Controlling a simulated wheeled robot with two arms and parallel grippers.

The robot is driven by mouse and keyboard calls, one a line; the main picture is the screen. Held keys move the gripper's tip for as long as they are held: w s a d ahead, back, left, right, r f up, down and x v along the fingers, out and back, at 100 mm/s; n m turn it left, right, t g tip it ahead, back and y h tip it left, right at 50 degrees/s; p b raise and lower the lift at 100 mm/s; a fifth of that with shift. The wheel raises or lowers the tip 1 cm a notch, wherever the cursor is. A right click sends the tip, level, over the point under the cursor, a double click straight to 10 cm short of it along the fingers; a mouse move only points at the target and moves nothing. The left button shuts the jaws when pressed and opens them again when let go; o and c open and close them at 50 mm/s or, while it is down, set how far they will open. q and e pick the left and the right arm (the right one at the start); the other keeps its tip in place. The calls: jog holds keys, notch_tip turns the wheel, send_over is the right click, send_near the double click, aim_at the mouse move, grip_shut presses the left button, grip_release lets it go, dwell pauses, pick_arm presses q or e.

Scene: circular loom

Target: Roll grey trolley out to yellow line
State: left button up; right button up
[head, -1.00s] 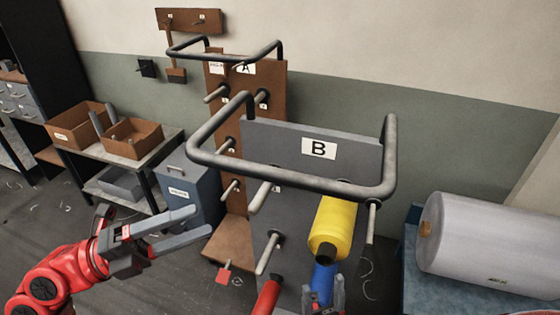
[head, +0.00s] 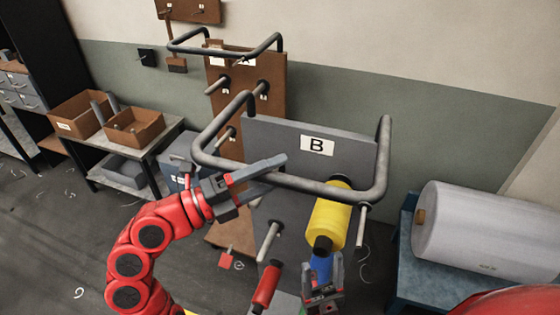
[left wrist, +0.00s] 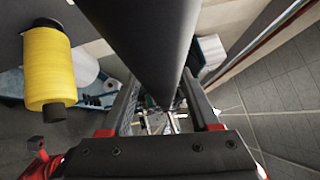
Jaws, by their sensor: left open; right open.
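The grey trolley (head: 285,138) marked B stands in the middle of the head view, with a dark grey tube handle (head: 340,188) around its top. My left gripper (head: 279,170) is open at the front bar of this handle. In the left wrist view the bar (left wrist: 150,40) runs between the two spread fingers. My right gripper (head: 322,268) is open, low in front of the trolley, and partly covers a blue spool (head: 319,262). A small yellow patch (head: 190,312) shows at the bottom edge; I cannot tell whether it is the yellow line.
A yellow spool (head: 330,215) and a red spool (head: 266,285) sit on the trolley's pegs. A brown trolley (head: 270,75) stands behind. A bench (head: 150,160) with boxes is left; a large grey roll (head: 490,230) on a blue stand is right.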

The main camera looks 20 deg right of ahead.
pick_arm(q)
jog(key=shift+w+d+r, duration=0.1)
jog(key=shift+d, duration=0.55)
grip_shut()
jog(key=shift+f, duration=0.2)
dwell(0.8)
